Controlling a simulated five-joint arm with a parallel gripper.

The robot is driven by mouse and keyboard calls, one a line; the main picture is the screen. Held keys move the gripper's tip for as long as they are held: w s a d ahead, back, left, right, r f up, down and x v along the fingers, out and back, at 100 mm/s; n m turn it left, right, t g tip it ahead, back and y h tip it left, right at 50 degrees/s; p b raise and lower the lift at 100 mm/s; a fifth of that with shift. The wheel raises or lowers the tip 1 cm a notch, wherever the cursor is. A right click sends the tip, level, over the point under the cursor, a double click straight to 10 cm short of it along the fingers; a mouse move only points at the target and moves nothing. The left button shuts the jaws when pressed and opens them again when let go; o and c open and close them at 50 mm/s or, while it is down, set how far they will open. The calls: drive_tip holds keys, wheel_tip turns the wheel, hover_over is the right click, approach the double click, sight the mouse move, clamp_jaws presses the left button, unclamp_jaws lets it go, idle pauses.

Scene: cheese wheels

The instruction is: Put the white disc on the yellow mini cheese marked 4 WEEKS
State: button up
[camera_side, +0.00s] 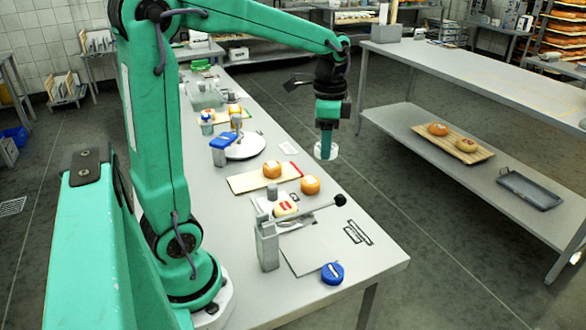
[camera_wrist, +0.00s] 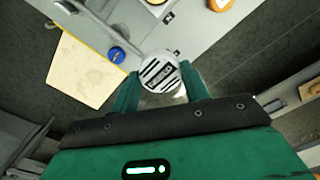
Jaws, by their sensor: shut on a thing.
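My gripper (camera_side: 325,148) is shut on the white disc (camera_side: 326,151), held in the air beyond the table's right edge. In the wrist view the disc (camera_wrist: 160,72) shows black stripes and a dark label between my green fingers. A yellow-orange mini cheese (camera_side: 310,186) stands on the table, below and left of the disc in the side view. Another mini cheese (camera_side: 272,170) stands on a wooden board (camera_side: 244,183), and a paler one with red marks (camera_side: 285,210) sits at the lever device. I cannot read 4 WEEKS on any of them.
The lever device (camera_side: 268,245) has a long arm with a black knob (camera_side: 340,199). A blue round item (camera_side: 332,273) lies near the front. A white round plate (camera_side: 246,146) and a blue-topped item (camera_side: 223,142) stand farther back.

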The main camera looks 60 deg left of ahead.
drive_tip(key=shift+s+d+f, duration=0.9)
drive_tip(key=shift+s+f, duration=0.1)
drive_tip(key=shift+s, duration=0.3)
drive_tip(key=shift+s+d+f, duration=0.85)
drive_tip(key=shift+s+f, duration=0.1)
drive_tip(key=shift+s, duration=0.35)
drive_tip(key=shift+s+d+f, duration=0.9)
drive_tip(key=shift+s+f, duration=0.1)
drive_tip(key=shift+s, duration=0.3)
hover_over(285, 205)
wheel_tip(285, 205, down, 7)
drive_tip(key=shift+d+r, duration=0.1)
drive_tip(key=shift+f, duration=2.1)
drive_tip(key=shift+f, duration=0.15)
